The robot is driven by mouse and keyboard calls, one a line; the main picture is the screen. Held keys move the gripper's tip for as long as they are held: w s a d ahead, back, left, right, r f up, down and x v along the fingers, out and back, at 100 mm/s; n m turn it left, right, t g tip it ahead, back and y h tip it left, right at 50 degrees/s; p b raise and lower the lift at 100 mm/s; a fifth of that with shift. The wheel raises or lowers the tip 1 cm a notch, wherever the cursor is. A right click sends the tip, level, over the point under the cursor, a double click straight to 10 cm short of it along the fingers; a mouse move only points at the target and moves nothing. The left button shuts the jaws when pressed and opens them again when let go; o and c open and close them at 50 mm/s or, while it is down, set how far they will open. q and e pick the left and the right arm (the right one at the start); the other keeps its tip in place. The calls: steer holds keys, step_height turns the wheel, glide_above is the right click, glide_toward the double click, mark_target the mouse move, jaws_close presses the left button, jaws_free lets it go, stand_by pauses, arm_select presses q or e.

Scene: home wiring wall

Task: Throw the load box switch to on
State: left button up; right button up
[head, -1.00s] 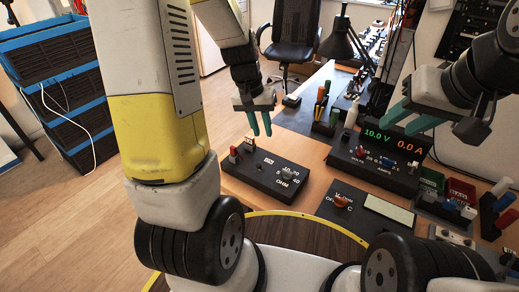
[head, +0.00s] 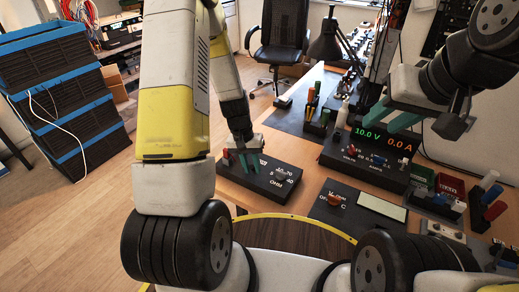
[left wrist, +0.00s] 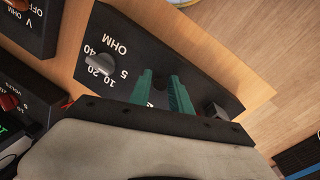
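The load box (head: 275,186) is a black box on the table with a grey OHM dial (head: 281,174). It also shows in the left wrist view (left wrist: 140,38), with its dial (left wrist: 102,64) left of my fingers. My left gripper (head: 249,170) is low over the box's left part. In the left wrist view its two teal fingers (left wrist: 160,82) stand apart, with nothing visible gripped. The load box switch is hidden behind my fingers and hand, so its position cannot be told. My right gripper (head: 391,117) is open and empty, raised near the power supply.
The power supply (head: 365,160) reads 10.0 V and 0.0 A. A meter box (head: 328,212) with an orange-red dial stands right of the load box. Tool holders stand behind, and coloured bins are at the right. Blue-edged crates (head: 75,110) stand on the floor at left.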

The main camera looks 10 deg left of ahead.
arm_select(q)
jaws_close()
steer(key=shift+w+d, duration=0.1)
steer(key=shift+w, duration=0.05)
steer(key=shift+w+g+y, duration=0.25)
steer(key=shift+g+y, duration=0.05)
steer(key=shift+g, duration=0.4)
steer(key=g, duration=0.2)
steer(key=w+g+y, duration=0.1)
steer(key=shift+d+r, duration=0.1)
steer(key=shift+d, duration=0.15)
steer(key=g, duration=0.2)
steer(key=w+g+y, duration=0.1)
steer(key=g, duration=0.1)
steer(key=n+g, duration=0.1)
steer(key=shift+w+d+f+g+y, duration=0.25)
steer(key=shift+w+d+g+y, duration=0.05)
steer(key=shift+w+g+y, duration=0.1)
